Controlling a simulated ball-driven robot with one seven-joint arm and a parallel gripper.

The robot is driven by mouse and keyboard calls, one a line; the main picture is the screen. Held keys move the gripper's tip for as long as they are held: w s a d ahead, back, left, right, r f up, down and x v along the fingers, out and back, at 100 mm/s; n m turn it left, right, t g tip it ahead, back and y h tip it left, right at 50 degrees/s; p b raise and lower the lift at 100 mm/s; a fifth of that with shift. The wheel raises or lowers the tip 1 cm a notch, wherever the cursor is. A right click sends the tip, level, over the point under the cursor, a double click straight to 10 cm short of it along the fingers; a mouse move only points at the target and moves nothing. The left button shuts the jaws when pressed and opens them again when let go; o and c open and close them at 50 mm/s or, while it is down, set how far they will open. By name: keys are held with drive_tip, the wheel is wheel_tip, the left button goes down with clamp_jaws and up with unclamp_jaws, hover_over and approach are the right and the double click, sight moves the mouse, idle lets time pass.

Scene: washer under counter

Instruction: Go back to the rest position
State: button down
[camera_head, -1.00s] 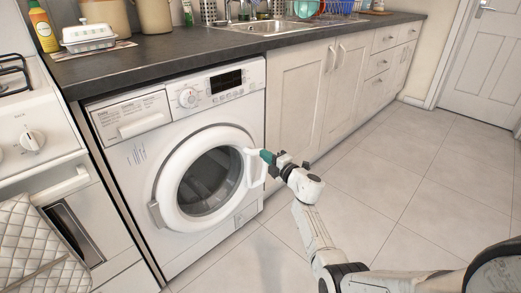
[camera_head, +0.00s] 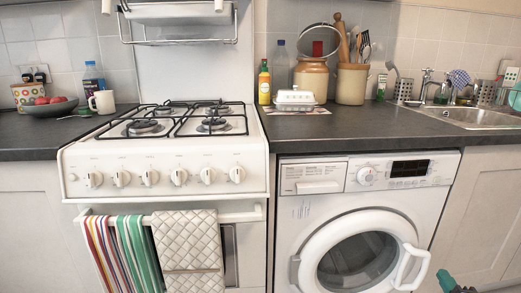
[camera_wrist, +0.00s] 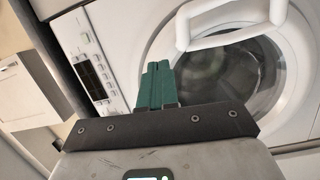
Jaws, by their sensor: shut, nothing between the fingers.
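My gripper (camera_wrist: 154,86) shows in the wrist view with its green fingers together and nothing between them. Its tip also shows at the lower right edge of the head view (camera_head: 447,281), beside the washer door handle. The white washer (camera_head: 298,215) stands under the counter. Its round door (camera_head: 318,253) looks closed, with a white handle (camera_head: 408,268) on its right side. In the wrist view the handle (camera_wrist: 228,37) lies beyond the fingers, apart from them. Most of my arm is out of the head view.
A white stove (camera_head: 165,160) stands left of the washer, with striped towels (camera_head: 140,250) and a quilted cloth (camera_head: 190,245) on its rail. The dark counter (camera_head: 350,128) holds jars, bottles and a butter dish (camera_head: 295,97). A sink (camera_head: 485,117) is at the right.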

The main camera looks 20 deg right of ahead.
drive_tip(key=s+a+f+m+g+y, duration=0.25)
drive_tip(key=s+a+m+g, duration=0.2)
drive_tip(key=a, duration=0.55)
drive_tip(key=s+a+f+m+g+y, duration=0.1)
drive_tip(key=s+a+f+m+g, duration=0.3)
drive_tip(key=a, duration=0.6)
drive_tip(key=s+a+f+m+g+y, duration=0.25)
drive_tip(key=s+a+f+m, duration=0.2)
drive_tip(key=a, duration=0.55)
drive_tip(key=s+a+r+n+g+y, duration=0.2)
drive_tip(key=s+a+r+g+y, duration=0.15)
drive_tip(key=s+a, duration=0.55)
wheel_tip(320, 180, up, 27)
drive_tip(key=p, duration=2.8)
drive_tip(key=shift+w+d+f+h+p, duration=0.2)
drive_tip(key=shift+w+d+h+p, duration=0.05)
drive_tip(key=shift+w+h+p, duration=0.1)
drive_tip(key=c, duration=1.8)
unclamp_jaws()
